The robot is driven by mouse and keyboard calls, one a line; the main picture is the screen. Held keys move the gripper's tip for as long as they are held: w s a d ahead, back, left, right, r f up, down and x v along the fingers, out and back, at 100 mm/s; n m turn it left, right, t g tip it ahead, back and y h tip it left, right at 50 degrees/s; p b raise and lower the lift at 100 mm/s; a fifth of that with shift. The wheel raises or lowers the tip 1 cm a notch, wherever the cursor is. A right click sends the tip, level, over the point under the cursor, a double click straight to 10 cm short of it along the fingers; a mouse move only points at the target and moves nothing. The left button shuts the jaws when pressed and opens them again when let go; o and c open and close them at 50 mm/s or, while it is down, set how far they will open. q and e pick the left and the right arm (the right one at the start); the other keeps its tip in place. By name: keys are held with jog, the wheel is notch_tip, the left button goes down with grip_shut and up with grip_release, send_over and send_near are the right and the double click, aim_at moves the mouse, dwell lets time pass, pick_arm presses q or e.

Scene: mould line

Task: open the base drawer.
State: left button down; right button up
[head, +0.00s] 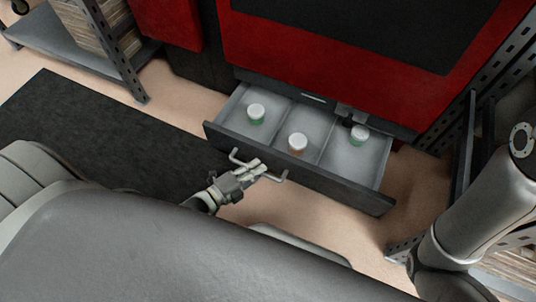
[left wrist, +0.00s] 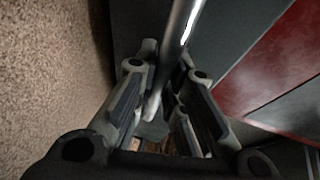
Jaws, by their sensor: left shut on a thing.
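The base drawer (head: 298,190) stands pulled out under the red machine, low above the floor. Its inside shows three grey compartments. A bar handle (head: 284,174) runs along its dark front. My left gripper (head: 256,169) is shut on the handle near the middle of the bar. In the left wrist view the handle (left wrist: 178,45) passes between the two fingers of my left gripper (left wrist: 162,95). My right gripper is not in view; part of my right arm shows at the right edge.
A metal shelf (head: 81,45) stands at upper left. A dark mat (head: 90,130) lies on the floor.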

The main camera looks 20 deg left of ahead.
pick_arm(q)
jog(key=shift+s+a+p, duration=0.1)
jog(key=shift+s+p, duration=0.45)
jog(key=shift+s, duration=1.9)
jog(key=c, duration=1.5)
grip_release()
jog(key=v, duration=1.2)
